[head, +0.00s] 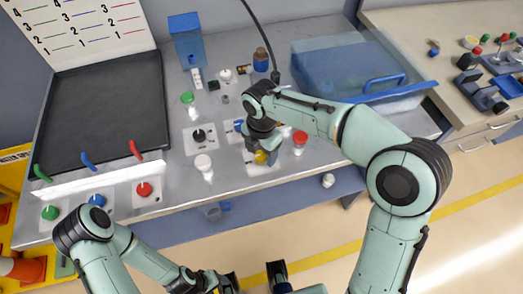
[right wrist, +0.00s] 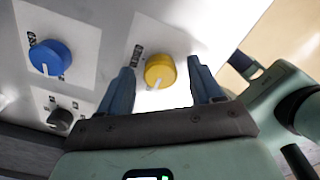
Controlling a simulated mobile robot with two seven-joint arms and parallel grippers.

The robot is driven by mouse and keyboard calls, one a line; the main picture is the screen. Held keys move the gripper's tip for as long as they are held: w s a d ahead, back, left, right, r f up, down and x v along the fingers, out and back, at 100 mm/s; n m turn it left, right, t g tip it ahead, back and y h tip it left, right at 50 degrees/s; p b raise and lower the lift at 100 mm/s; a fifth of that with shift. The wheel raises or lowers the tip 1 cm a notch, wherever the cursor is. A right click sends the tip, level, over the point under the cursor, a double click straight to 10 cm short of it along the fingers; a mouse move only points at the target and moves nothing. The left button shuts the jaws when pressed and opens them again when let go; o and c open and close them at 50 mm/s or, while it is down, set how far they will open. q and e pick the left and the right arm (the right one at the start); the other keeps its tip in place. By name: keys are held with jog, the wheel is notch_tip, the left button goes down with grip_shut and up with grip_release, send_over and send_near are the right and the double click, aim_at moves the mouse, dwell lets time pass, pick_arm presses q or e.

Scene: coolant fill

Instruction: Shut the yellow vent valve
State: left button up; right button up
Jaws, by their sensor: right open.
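The yellow vent valve (right wrist: 160,71) is a round knob with a white pointer line, on a white plate on the grey panel. In the right wrist view it sits between the two blue fingers of my right gripper (right wrist: 160,84), with a gap on each side. My right gripper is open and holds nothing. In the head view the yellow knob (head: 262,157) shows partly below my right gripper, which covers much of it. My left arm is low at the bottom edge, its gripper partly cut off, and I cannot tell its state.
A blue knob (right wrist: 50,57) and a small black knob (right wrist: 61,119) are left of the yellow one in the wrist view. A red-capped part (head: 300,139) and a white-capped one (head: 203,163) stand nearby. A clear-sided blue bin (head: 345,65) is behind my right arm.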

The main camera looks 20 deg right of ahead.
jog(key=c, duration=1.1)
jog(key=shift+o, duration=0.2)
jog(key=shift+m, duration=0.3)
jog(key=m+p, duration=0.1)
jog(key=m, duration=0.2)
jog(key=shift+r+m, duration=0.1)
jog(key=shift+m, duration=0.2)
jog(key=m+p, duration=0.1)
jog(key=m, duration=0.2)
jog(key=shift+m, duration=0.3)
jog(key=m, duration=0.4)
jog(key=shift+s+m, duration=0.1)
jog(key=shift+m, duration=0.2)
jog(key=m, duration=0.5)
jog(key=shift+p, duration=0.3)
jog(key=shift+m, duration=0.3)
